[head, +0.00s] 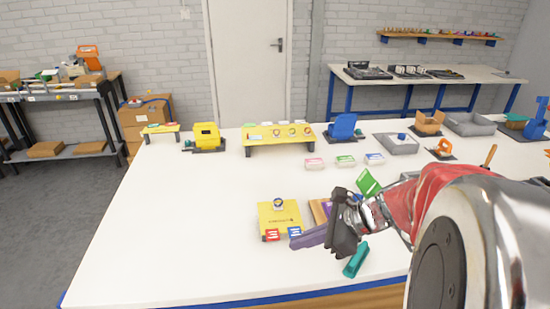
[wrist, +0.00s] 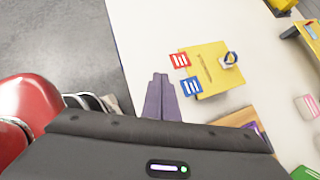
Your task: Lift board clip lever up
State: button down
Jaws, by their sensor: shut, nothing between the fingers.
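A flat yellow board (head: 274,217) lies on the white table, left of my gripper; the wrist view also shows it (wrist: 214,84). A red striped tab (head: 271,235) and a blue striped tab (head: 294,232) sit at its near edge. A small round blue-ringed piece (wrist: 230,58) is at its far edge, and a thin raised strip (wrist: 204,68) lies across it. I cannot tell which part is the clip lever. My gripper (wrist: 160,78) has purple fingers closed together and empty. Its tips are near the blue tab, seemingly above the table; I see no contact.
Small coloured boxes (head: 345,161), a yellow rack (head: 275,140) and a grey tray (head: 396,144) stand farther back. The table's left side is clear.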

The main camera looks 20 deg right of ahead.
jog(key=d+f+m+t+h, duration=0.1)
jog(key=d+m+t, duration=0.1)
jog(key=d+m, duration=0.4)
jog(key=d+f+m+t+h, duration=0.1)
jog(key=d+m+t, duration=0.2)
jog(key=d+m, duration=0.4)
jog(key=d+f+m+t+h, duration=0.1)
jog(key=d+m+t+h, duration=0.1)
jog(key=d+m, duration=0.5)
jog(key=shift+s+d+t, duration=0.1)
jog(key=shift+d+t, duration=0.25)
jog(key=shift+d, duration=1)
jog(key=shift+s+d+t, duration=0.1)
jog(key=shift+d+t, duration=0.25)
jog(key=shift+d, duration=1)
jog(key=shift+w+a, duration=0.1)
jog(key=shift+w, duration=0.1)
jog(key=x, duration=0.9)
jog(key=shift+w+f, duration=0.15)
jog(key=shift+w, duration=0.2)
